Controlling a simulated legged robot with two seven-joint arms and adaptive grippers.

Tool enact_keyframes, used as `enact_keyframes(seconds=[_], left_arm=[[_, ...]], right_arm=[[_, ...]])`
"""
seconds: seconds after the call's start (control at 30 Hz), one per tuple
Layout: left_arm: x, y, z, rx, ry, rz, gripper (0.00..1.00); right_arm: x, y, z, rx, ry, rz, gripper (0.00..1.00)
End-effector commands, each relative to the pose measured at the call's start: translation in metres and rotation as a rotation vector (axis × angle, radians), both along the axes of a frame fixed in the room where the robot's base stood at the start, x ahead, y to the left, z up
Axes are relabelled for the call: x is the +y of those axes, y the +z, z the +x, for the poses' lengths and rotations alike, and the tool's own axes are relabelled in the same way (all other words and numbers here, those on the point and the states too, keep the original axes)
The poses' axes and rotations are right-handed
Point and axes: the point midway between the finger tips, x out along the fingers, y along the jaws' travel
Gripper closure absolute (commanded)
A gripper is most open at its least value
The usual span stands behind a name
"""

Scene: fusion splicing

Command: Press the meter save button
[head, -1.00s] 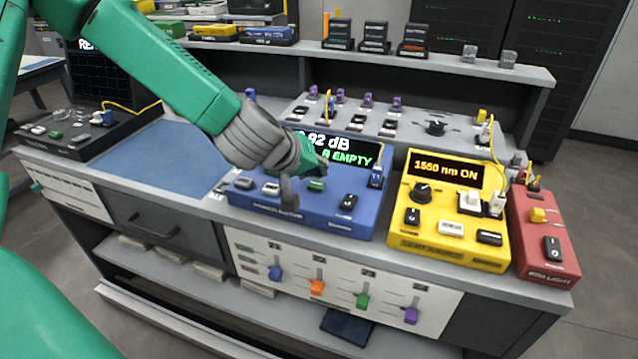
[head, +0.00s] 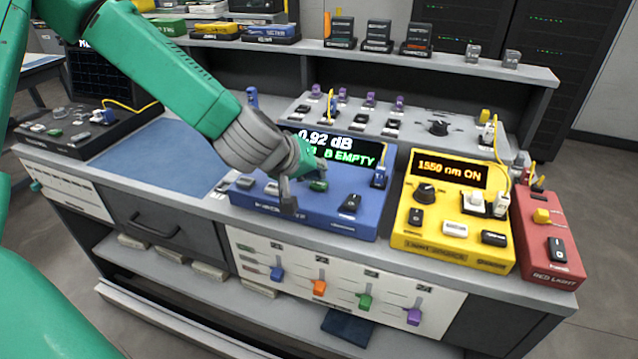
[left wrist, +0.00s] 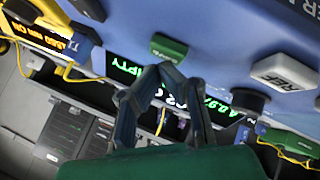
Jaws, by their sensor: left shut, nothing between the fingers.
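The blue meter (head: 335,215) sits on the bench. Its display (head: 345,148) reads 0.92 dB, with a green line ending in "B EMPTY". A green button (head: 318,185) is on its top face; it also shows in the left wrist view (left wrist: 168,47), beside a white REF button (left wrist: 287,72). No label is readable on the green button. My left gripper (head: 289,203) is shut and empty over the meter's front, just left of the green button in the head view. In the left wrist view its fingertips (left wrist: 165,70) appear close to that button; contact cannot be told.
A yellow light source (head: 455,245) reading 1550 nm ON and a red box (head: 550,265) stand to the right. A blue mat (head: 160,160) lies to the left, beside a black device (head: 75,135). A grey panel with knobs and connectors (head: 410,135) is behind the meter.

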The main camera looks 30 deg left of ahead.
Motion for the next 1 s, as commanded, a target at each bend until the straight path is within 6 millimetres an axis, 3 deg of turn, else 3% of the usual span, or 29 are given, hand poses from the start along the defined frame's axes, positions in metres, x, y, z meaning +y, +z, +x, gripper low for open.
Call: enact_keyframes(seconds=[1.0], left_arm=[[0.0, -0.0084, -0.0001, 0.001, 0.001, 0.001, 1.0]], right_arm=[[0.0001, -0.0048, 0.0, 0.0, 0.0, 0.0, 0.6]])
